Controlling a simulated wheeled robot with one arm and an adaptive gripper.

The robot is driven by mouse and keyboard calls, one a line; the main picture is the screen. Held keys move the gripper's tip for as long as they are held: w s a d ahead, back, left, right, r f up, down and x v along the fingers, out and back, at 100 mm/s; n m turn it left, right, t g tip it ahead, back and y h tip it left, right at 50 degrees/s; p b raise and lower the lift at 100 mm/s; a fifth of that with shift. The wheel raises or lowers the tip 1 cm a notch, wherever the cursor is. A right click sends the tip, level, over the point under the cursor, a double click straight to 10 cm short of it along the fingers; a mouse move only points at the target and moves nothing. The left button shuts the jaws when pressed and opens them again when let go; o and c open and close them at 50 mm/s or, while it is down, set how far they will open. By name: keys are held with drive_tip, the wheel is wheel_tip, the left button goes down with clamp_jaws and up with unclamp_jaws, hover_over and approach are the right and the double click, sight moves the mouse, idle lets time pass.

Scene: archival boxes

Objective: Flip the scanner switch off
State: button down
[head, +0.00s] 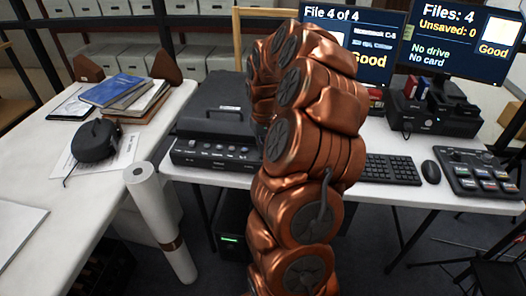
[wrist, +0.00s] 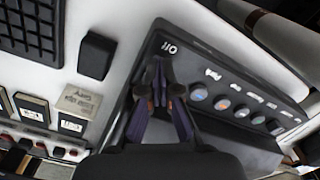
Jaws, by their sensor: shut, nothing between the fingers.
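The scanner (head: 208,105) is a black machine on the white table, with a row of buttons along its front panel (head: 210,153). In the wrist view this panel (wrist: 225,98) slants across the right half, with several round coloured buttons. A white O/I mark (wrist: 169,47) is printed at its near-left end. My gripper (wrist: 163,72) is shut and empty, its fingertips over the panel just below that mark. The fingers hide the switch, so its position and any contact cannot be told. In the head view my copper arm hides the gripper and the scanner's right end.
A keyboard (head: 392,169), mouse (head: 431,172) and button console (head: 478,174) stand to the right. A white paper roll (head: 160,220) leans at the left table's edge. Books (head: 120,92) lie beyond it.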

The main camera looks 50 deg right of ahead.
drive_tip(key=shift+r+p, duration=0.7)
drive_tip(key=shift+r, duration=2.75)
drive_tip(key=shift+a+r, duration=0.2)
drive_tip(key=shift+a, duration=0.1)
drive_tip(key=s+a+r+n+p, duration=0.1)
drive_tip(key=s+a+r, duration=0.15)
drive_tip(key=a, duration=0.45)
drive_tip(key=s+a+r+n+p, duration=0.1)
drive_tip(key=a+r, duration=0.2)
drive_tip(key=a, duration=0.4)
drive_tip(key=s+a+r+n+p, duration=0.1)
drive_tip(key=s+a+r+n, duration=0.1)
drive_tip(key=a, duration=0.5)
drive_tip(key=s+a+g+p, duration=0.1)
drive_tip(key=s+a, duration=0.4)
drive_tip(key=s, duration=0.4)
drive_tip(key=s+a+n+p, duration=0.1)
drive_tip(key=s+a+p, duration=0.1)
drive_tip(key=s+a, duration=0.4)
drive_tip(key=s, duration=0.3)
drive_tip(key=shift+s+r+g, duration=0.15)
drive_tip(key=shift+r+g, duration=0.15)
drive_tip(key=shift+g, duration=0.1)
